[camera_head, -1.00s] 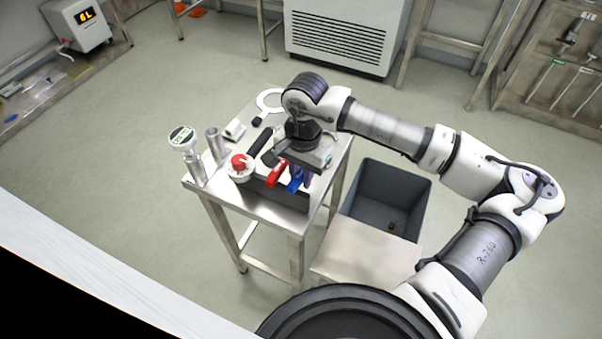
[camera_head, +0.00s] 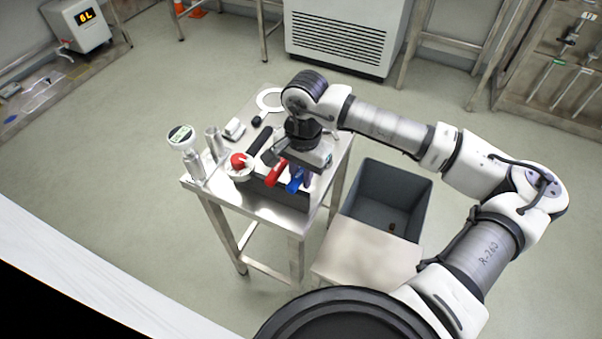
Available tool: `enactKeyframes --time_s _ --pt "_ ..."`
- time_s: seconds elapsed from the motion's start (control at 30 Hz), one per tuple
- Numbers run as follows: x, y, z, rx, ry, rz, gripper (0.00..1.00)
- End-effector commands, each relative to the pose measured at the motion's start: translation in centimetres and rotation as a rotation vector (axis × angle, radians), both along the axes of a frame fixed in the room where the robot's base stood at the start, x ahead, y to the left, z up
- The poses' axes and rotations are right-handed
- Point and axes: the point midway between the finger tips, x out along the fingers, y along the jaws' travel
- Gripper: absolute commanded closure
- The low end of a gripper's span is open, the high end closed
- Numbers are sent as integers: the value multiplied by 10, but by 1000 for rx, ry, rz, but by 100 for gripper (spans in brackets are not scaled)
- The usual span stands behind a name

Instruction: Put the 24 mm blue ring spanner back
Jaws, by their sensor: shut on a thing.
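The blue ring spanner (camera_head: 294,183) is at the front right of the small steel table (camera_head: 245,196), just below my gripper (camera_head: 303,172). Only its blue end shows; the rest is hidden under the gripper and wrist. My gripper is shut on the blue spanner. I cannot tell whether the spanner touches the table. A red-handled tool (camera_head: 276,174) lies just left of it, at the edge of a dark recess or tray (camera_head: 262,196) in the table top. The size marking on the spanner is too small to read.
On the table stand a red-topped round device (camera_head: 240,166), a gauge on a post (camera_head: 183,142), a metal cylinder (camera_head: 214,143), a black cylinder (camera_head: 259,141) and a white ring (camera_head: 270,100). A grey open bin (camera_head: 407,184) stands on the right. Floor lies clear left of the table.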

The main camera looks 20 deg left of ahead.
Motion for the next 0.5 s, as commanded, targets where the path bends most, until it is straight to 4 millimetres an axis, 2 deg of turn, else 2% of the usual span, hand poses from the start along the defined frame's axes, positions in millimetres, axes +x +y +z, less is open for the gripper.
enactKeyframes --time_s 0.3,0.33,0.5 --pt "0 0 0 0 0 0 100" --pt "0 0 0 0 0 0 79" --pt "0 0 0 0 0 0 57"
